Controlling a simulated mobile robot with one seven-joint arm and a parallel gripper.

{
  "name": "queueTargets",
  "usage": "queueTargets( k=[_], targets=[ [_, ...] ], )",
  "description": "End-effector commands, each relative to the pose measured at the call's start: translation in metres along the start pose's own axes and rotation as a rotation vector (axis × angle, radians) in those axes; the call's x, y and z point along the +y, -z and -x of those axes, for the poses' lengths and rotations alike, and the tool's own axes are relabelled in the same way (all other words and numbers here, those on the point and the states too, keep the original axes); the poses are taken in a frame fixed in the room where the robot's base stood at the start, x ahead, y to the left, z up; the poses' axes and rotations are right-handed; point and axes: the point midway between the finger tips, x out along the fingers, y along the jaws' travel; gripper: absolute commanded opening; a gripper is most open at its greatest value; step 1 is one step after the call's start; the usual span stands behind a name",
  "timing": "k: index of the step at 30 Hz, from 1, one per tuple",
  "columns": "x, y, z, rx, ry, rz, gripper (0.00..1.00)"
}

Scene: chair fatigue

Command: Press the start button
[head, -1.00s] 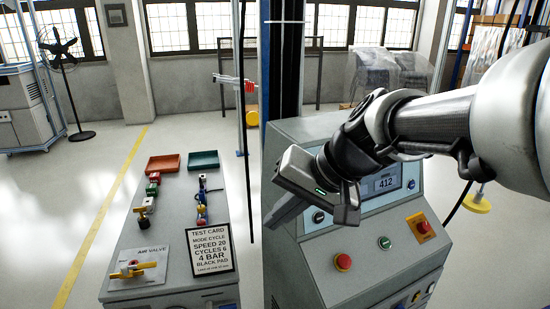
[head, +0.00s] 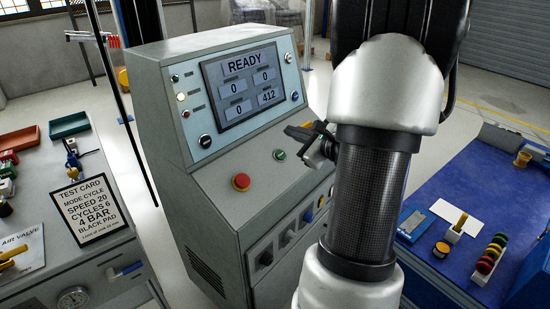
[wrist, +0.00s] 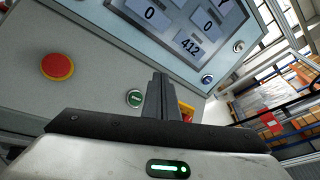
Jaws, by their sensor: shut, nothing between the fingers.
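The green start button (head: 279,154) sits on the sloped front panel of the grey console (head: 205,190). It also shows in the wrist view (wrist: 134,98), just left of my fingers. My gripper (head: 298,131) is shut and empty, its dark fingers over the right part of the panel. In the wrist view the fingers (wrist: 160,80) are together and point toward the panel, beside the green button. I cannot tell how far they are from the surface. The screen (head: 242,85) reads READY, with several zeros and 412.
A red button (head: 241,181) is left of the green one. A yellow-and-red button (wrist: 187,110) is partly hidden behind my fingers. A blue table (head: 470,190) with small parts is at right.

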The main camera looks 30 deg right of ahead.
Motion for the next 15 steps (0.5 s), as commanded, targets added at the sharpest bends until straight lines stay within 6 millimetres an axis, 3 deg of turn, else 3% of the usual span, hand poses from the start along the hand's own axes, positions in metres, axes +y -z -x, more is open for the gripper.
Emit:
queueTargets(
  k=[1,4,15],
  targets=[
    [-0.005,0.012,0.002,0.012,0.025,-0.026,0.00],
    [-0.012,0.024,0.006,0.026,0.057,-0.056,0.00],
    [-0.015,0.028,0.007,0.031,0.069,-0.067,0.00]
  ],
)
